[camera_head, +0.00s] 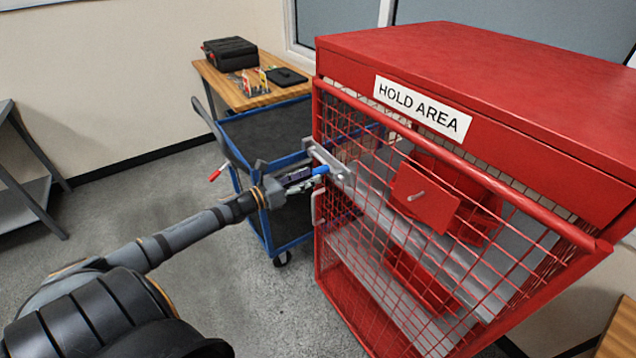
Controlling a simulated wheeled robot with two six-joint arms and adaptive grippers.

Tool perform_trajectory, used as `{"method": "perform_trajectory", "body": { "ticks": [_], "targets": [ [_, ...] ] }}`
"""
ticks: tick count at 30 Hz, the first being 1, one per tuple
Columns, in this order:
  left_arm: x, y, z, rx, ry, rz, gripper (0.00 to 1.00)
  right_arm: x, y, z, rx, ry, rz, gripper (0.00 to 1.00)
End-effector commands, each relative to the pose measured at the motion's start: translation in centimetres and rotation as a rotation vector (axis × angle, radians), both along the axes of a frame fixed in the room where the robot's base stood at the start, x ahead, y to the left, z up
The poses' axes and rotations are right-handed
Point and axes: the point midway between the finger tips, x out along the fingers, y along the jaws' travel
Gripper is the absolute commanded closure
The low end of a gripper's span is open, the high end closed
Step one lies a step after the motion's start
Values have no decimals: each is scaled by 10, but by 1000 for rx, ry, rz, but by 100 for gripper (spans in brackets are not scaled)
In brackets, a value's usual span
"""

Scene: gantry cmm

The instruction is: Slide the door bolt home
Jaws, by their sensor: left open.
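A red mesh cage (440,70) with a "HOLD AREA" sign stands on the right, its mesh door facing me. The grey metal door bolt (338,172) sits at the door's left edge, with a blue grip (320,170) sticking out to the left. My left gripper (303,178) is open, its fingers right at the blue grip. I cannot tell whether they touch it. The far end of the bolt and its catch are hard to make out. My right gripper is not in view.
A blue-framed cart (262,128) stands behind my left gripper, close to the cage. A wooden bench (245,92) with a black case (230,53) is at the back. Red boxes (425,195) sit inside the cage.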

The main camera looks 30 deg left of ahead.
Motion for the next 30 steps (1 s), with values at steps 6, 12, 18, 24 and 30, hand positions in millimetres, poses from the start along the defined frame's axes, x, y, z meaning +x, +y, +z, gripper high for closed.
{"method": "perform_trajectory", "body": {
  "ticks": [6,12,18,24,30],
  "targets": [
    [25,-10,2,-4,-7,3,53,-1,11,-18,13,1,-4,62],
    [36,-14,1,-2,-3,4,53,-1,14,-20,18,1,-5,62],
    [38,-15,1,-2,1,4,53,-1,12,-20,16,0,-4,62],
    [38,-15,1,-2,1,4,57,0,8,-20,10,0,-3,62],
    [38,-15,1,-1,1,4,85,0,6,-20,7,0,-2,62]
  ]
}}
